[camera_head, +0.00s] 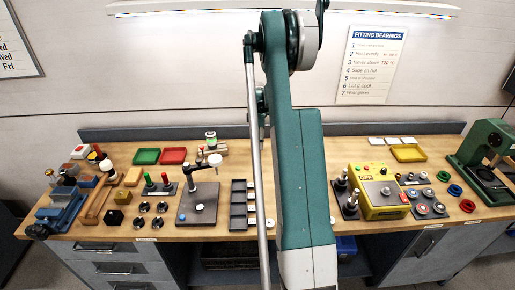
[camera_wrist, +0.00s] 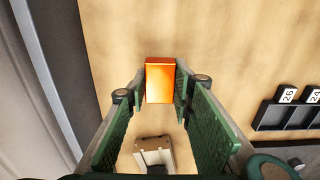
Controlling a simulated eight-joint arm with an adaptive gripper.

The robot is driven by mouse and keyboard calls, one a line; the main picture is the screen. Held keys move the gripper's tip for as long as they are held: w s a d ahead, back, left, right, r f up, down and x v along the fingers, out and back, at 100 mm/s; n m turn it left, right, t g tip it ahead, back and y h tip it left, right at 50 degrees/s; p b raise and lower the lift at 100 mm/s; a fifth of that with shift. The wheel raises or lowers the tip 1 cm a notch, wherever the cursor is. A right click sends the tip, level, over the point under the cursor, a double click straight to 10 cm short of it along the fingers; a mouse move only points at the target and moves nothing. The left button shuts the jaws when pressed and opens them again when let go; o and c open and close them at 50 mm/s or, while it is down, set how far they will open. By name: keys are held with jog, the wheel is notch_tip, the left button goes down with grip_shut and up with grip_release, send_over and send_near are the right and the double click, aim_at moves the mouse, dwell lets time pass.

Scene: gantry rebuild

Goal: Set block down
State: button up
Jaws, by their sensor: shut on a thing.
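An orange block (camera_wrist: 160,72) shows in the wrist view, upright between the green finger pads of my gripper (camera_wrist: 161,90). The gripper is shut on it, one pad against each side. Bare wooden bench top (camera_wrist: 215,50) surrounds the block in that view. I cannot tell whether its underside touches the wood or hangs above it. In the head view my own arm covers the middle of the bench, and I cannot make out the gripper or the block there.
In the head view a yellow box (camera_head: 378,190) stands right of my arm and a gauge stand (camera_head: 197,203) left.

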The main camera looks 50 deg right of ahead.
jog(key=shift+f, duration=1.5)
jog(key=shift+f, duration=0.15)
jog(key=o, duration=1)
notch_tip(320, 180, up, 12)
jog(key=shift+r, duration=0.15)
jog(key=shift+a, duration=0.1)
